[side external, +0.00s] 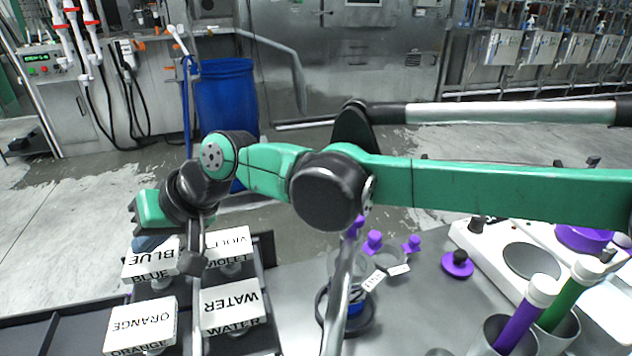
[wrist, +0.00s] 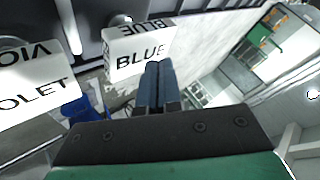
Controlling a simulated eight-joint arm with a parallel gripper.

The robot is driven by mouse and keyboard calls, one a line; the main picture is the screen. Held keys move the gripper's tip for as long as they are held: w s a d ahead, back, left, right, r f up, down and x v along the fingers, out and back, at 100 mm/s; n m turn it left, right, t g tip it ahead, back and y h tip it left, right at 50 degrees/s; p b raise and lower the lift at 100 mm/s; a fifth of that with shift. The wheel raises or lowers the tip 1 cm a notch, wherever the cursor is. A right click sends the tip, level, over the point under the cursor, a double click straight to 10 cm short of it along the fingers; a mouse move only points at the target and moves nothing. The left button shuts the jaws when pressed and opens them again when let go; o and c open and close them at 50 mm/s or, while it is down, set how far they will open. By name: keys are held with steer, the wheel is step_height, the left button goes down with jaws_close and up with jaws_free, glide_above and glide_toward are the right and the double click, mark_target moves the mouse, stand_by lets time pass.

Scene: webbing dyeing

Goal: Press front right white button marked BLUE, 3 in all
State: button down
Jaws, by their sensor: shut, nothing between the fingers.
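The white button marked BLUE (side external: 150,268) is at the back left of a group of labelled buttons in the side view. It also shows in the wrist view (wrist: 135,52), just beyond my fingertips. My gripper (side external: 150,243) is shut and empty, its dark blue fingers over the back part of the BLUE button. In the wrist view my closed fingers (wrist: 158,68) overlap the lower right edge of that button. I cannot tell whether they touch it or whether it is pushed down.
White buttons marked VIOLET (side external: 232,246), ORANGE (side external: 140,322) and WATER (side external: 230,302) stand close by on a dark tray (side external: 266,270). Purple-capped vessels (side external: 373,242) and tubes (side external: 527,312) stand to the right.

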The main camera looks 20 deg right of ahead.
mark_target(158, 258)
steer(key=shift+f, duration=0.1)
stand_by(0.4)
steer(key=shift+f, duration=0.65)
stand_by(0.4)
steer(key=shift+r, duration=0.85)
steer(key=shift+r, duration=2.9)
